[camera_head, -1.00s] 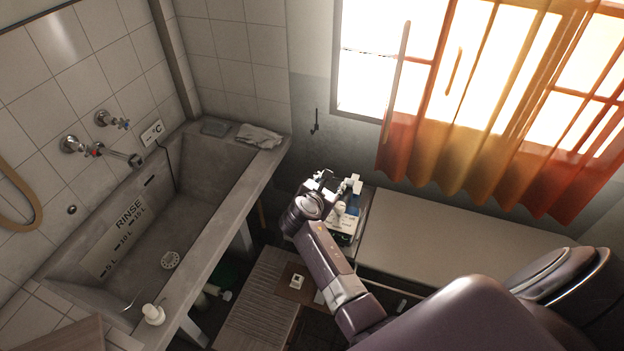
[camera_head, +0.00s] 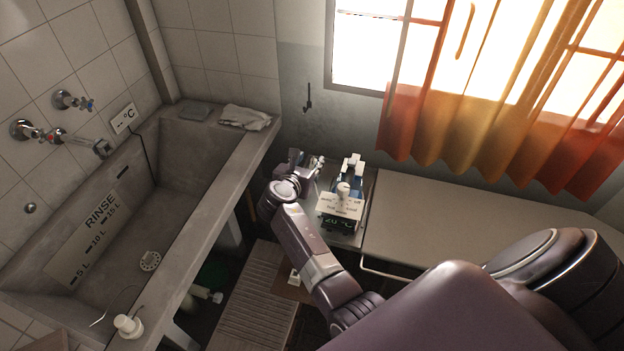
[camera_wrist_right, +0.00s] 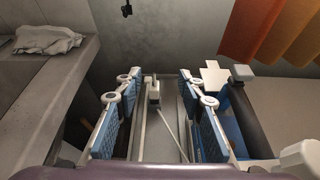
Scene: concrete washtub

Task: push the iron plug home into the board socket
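My right gripper (camera_head: 309,168) is over the left part of a small grey table, left of a blue-and-white object (camera_head: 352,170) that may be the iron. In the right wrist view the right gripper (camera_wrist_right: 160,84) is open, its blue-padded finger pairs wide apart. A small white piece (camera_wrist_right: 153,92) shows between them on the grey surface, with a thin pale strip beside it; it may be the plug, but I cannot tell. A white square fitting (camera_head: 294,277) on a brown board below looks like the socket, partly hidden by my right arm. My left gripper is out of view.
A concrete washtub (camera_head: 215,190) stands at left, with a folded cloth (camera_head: 246,117) on its far rim. A lettered card and display (camera_head: 342,207) stand on the small table. A long bare bench top (camera_head: 450,220) lies right, below orange curtains (camera_head: 480,90).

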